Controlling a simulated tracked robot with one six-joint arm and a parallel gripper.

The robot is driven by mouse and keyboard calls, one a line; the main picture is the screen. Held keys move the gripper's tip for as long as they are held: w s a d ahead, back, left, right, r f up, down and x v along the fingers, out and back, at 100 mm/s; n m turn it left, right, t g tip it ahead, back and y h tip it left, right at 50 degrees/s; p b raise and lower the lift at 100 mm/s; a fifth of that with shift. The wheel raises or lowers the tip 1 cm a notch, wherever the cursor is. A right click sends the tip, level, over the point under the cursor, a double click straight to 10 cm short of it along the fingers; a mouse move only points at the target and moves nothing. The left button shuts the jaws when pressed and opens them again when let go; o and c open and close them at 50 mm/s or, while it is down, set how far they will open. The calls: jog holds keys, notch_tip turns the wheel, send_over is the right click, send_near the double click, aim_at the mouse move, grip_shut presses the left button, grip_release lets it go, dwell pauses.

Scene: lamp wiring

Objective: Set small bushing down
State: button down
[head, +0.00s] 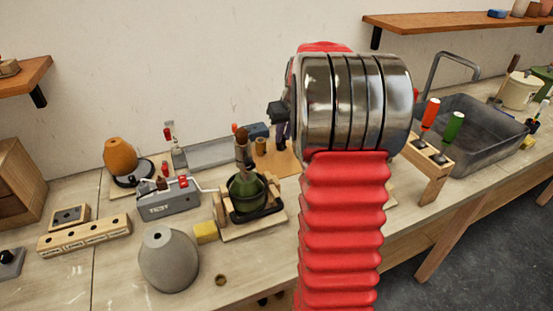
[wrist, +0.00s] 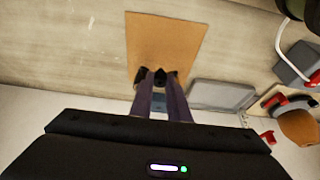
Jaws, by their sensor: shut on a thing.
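My gripper (wrist: 158,77) reaches over a tan mat (wrist: 168,38) in the wrist view, its fingertips close together on a small dark thing that I take for the small bushing. The bushing is hardly visible between the tips. In the head view my gripper (head: 283,131) is partly hidden behind my own red and steel arm, above the tan mat (head: 288,168). I cannot tell whether the held thing touches the mat. The part of the mat beyond the tips looks bare in the wrist view.
A small brass cylinder (head: 261,146) and a blue box (head: 254,131) stand near the gripper. A green lamp base in a wooden cradle (head: 247,195), a grey tester box (head: 168,197) and a grey cone shade (head: 168,262) stand to the left. A brass ring (head: 220,280) lies in front.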

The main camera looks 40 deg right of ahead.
jog(key=shift+f, duration=2.45)
jog(key=shift+f, duration=2.5)
jog(key=shift+f, duration=0.1)
jog(key=c, duration=1.7)
grip_release()
jog(key=v, duration=1.2)
